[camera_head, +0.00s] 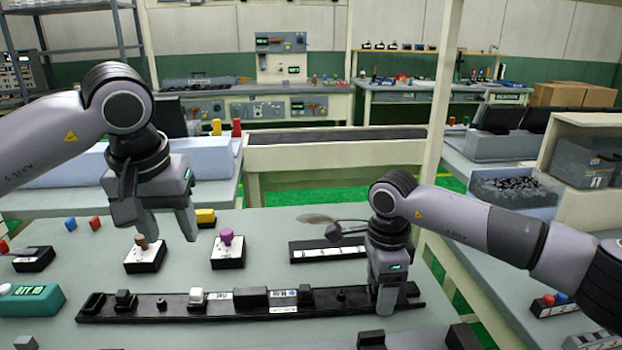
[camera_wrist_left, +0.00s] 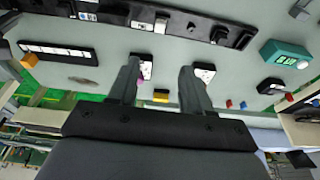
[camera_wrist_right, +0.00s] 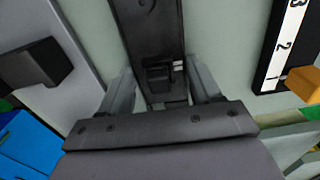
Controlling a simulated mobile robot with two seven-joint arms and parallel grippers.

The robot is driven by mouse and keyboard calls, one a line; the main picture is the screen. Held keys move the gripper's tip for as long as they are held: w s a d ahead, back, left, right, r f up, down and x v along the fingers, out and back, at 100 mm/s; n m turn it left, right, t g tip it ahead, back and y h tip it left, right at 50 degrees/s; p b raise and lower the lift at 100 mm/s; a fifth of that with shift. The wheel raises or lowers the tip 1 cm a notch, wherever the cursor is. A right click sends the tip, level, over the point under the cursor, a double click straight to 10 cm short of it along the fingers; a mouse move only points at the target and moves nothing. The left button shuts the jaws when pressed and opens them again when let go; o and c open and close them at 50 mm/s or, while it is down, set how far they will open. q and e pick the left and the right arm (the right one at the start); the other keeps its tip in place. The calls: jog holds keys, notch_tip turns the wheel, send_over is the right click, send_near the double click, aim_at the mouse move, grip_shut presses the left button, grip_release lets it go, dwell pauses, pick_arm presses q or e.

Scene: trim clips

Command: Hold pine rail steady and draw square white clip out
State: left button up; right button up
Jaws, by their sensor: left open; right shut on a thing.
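The rail (camera_head: 240,303) is long and looks black, not pine-coloured, lying across the front of the table. The square white clip (camera_head: 197,297) sits on it left of the middle; it also shows in the left wrist view (camera_wrist_left: 160,21). My right gripper (camera_head: 386,302) is shut on the rail near its right end, with a finger on each side of the rail (camera_wrist_right: 150,30) in the right wrist view. My left gripper (camera_head: 168,228) is open and empty, above the table behind the rail and slightly left of the white clip.
Other dark clips, including a wide black block (camera_head: 250,297), stand along the rail. Behind it are small bases with a brown peg (camera_head: 141,241) and a purple knob (camera_head: 226,237), and a yellow block (camera_head: 206,216). A teal display box (camera_head: 32,300) lies at the left.

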aim_at(197, 289)
pick_arm(q)
jog(key=x, duration=0.7)
jog(key=shift+s+d, duration=0.2)
jog(key=shift+s, duration=0.15)
jog(key=shift+x, duration=4.1)
grip_shut()
grip_release()
jog(key=shift+r, duration=0.3)
